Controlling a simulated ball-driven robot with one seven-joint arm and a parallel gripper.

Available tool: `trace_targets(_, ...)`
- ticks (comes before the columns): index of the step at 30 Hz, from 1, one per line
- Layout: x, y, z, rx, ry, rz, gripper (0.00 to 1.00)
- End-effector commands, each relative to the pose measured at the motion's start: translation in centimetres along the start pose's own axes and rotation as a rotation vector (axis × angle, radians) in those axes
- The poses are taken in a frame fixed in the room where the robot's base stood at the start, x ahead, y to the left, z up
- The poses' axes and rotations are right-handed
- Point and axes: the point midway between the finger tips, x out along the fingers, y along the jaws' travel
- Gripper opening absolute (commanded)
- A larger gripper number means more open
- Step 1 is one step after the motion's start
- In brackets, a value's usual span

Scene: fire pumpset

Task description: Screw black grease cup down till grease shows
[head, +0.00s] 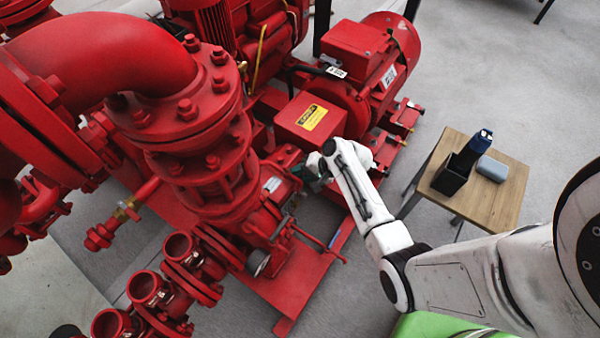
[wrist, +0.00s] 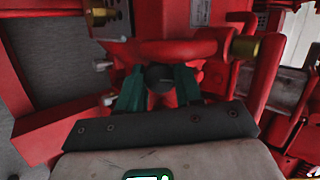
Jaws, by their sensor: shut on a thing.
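The black grease cup (wrist: 160,77) shows in the wrist view as a small dark round cap below a red pipe-like part of the pump. My gripper (wrist: 160,88) has its two green fingers on either side of the cup and is shut on it. In the head view my gripper (head: 312,176) reaches in at the red pump's side, near the bearing housing. The cup is too small and hidden to make out in the head view. I cannot see any grease at the cup.
A brass fitting (wrist: 245,47) sits right of the fingers. The red motor (head: 375,65) and a box with a yellow label (head: 312,118) stand behind the arm.

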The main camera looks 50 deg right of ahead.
Motion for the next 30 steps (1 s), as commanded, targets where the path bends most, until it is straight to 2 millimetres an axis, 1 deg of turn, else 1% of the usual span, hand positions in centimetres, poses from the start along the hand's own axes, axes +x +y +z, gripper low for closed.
trace_targets(4,-0.27,-0.18,0.01,0.111,0.0,-0.027,0.04)
trace_targets(21,-0.19,0.07,0.1,0.627,0.0,-0.16,0.04)
trace_targets(30,-0.13,0.16,0.11,0.845,0.0,-0.218,0.04)
